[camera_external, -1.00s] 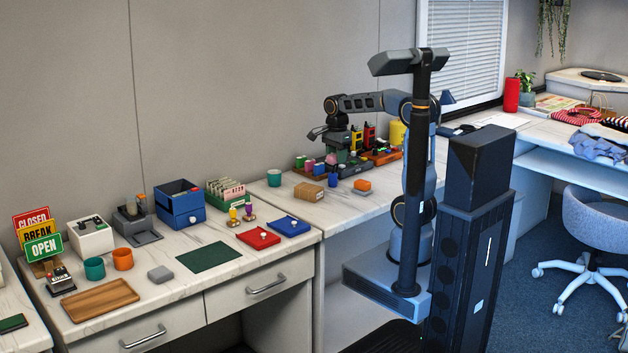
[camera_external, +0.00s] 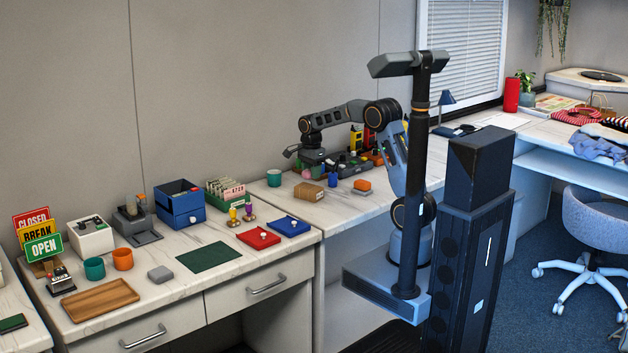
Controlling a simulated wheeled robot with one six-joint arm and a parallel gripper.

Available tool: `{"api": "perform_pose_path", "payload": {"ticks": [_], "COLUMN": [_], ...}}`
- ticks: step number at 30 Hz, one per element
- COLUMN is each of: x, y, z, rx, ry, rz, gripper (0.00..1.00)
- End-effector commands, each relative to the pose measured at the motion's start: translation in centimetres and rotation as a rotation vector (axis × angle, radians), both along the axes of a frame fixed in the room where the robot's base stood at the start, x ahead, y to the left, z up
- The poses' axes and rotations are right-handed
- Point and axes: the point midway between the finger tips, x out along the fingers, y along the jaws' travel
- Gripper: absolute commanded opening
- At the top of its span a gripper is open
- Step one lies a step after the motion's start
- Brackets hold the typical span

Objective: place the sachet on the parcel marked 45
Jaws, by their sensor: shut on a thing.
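My gripper (camera_external: 310,166) is at the back of the middle counter, over the left end of the rack of small coloured items. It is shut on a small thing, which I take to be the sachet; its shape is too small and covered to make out. A brown parcel (camera_external: 308,193) lies on the counter just below and in front of my gripper, apart from it. Its marking cannot be read from here, so I cannot tell whether it is the one marked 45.
A teal cup (camera_external: 274,178) stands left of the brown parcel, a blue cup (camera_external: 333,180) right of it. The dark rack (camera_external: 354,168) stands behind. The counter in front of the parcel is clear.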

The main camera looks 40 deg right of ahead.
Motion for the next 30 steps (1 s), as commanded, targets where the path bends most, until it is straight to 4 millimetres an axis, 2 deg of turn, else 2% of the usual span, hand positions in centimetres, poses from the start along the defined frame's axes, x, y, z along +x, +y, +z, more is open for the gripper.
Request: {"api": "perform_pose_path", "payload": {"ticks": [7, 20, 21, 28, 30], "x": [0.2, 0.2, 0.2, 0.2, 0.2], "y": [0.0, 0.0, 0.0, 0.0, 0.0], "z": [-3.2, -3.8, -3.6, -3.6, -3.6], "rx": [0.000, 0.000, 0.000, 0.000, 0.000], "ry": [0.001, 0.001, 0.001, 0.001, 0.001], "rz": [0.000, 0.000, 0.000, 0.000, 0.000], "gripper": [0.19, 0.19, 0.45, 0.67, 0.67]}}
